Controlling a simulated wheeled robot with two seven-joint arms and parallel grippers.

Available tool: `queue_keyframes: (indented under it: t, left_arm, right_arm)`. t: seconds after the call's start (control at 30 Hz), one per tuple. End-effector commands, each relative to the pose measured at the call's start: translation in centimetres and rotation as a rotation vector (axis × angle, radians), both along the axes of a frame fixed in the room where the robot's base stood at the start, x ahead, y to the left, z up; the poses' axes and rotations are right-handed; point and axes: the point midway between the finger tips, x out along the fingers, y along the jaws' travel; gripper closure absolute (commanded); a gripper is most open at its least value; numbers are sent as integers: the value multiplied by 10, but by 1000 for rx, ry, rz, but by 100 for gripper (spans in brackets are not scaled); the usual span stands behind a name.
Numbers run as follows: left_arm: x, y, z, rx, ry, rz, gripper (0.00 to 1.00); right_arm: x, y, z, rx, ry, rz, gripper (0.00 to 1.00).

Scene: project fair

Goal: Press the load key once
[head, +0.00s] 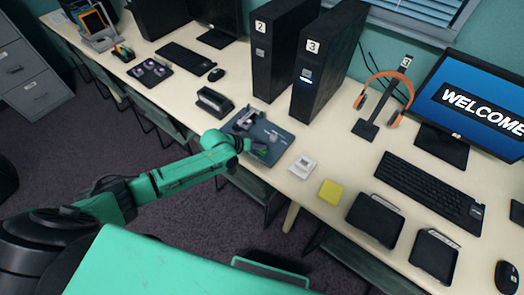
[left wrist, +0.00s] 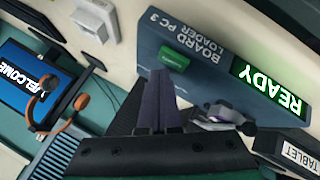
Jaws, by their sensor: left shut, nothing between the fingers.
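The board loader (head: 284,136) is a flat blue-grey box on the table in front of the black towers. In the left wrist view the loader (left wrist: 215,52) shows upside down, lettered "BOARD PC 3 LOADER", with a lit green "READY" display (left wrist: 266,86). Its green key (left wrist: 175,58) has small lettering that I cannot read. My left gripper (head: 258,146) is over the loader; its shut, empty dark fingers (left wrist: 162,74) point at the key and their tips appear at its edge. I cannot tell whether they touch it. My right gripper is not in view.
Towers 2 (head: 278,50) and 3 (head: 322,60) stand behind the loader. A black cradle (head: 213,102) is left of it; a white block (head: 302,167) and yellow pad (head: 330,192) are right. A headphone stand (head: 366,128) and keyboard (head: 418,187) are farther right.

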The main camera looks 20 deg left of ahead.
Motion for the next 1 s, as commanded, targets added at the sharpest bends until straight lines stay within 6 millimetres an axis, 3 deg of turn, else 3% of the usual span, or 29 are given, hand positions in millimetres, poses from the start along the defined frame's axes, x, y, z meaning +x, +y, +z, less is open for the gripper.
queue_keyframes:
  t: [1.0]
  left_arm:
    - [0,0,-13,0,1,1,100]
  right_arm:
    - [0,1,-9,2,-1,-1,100]
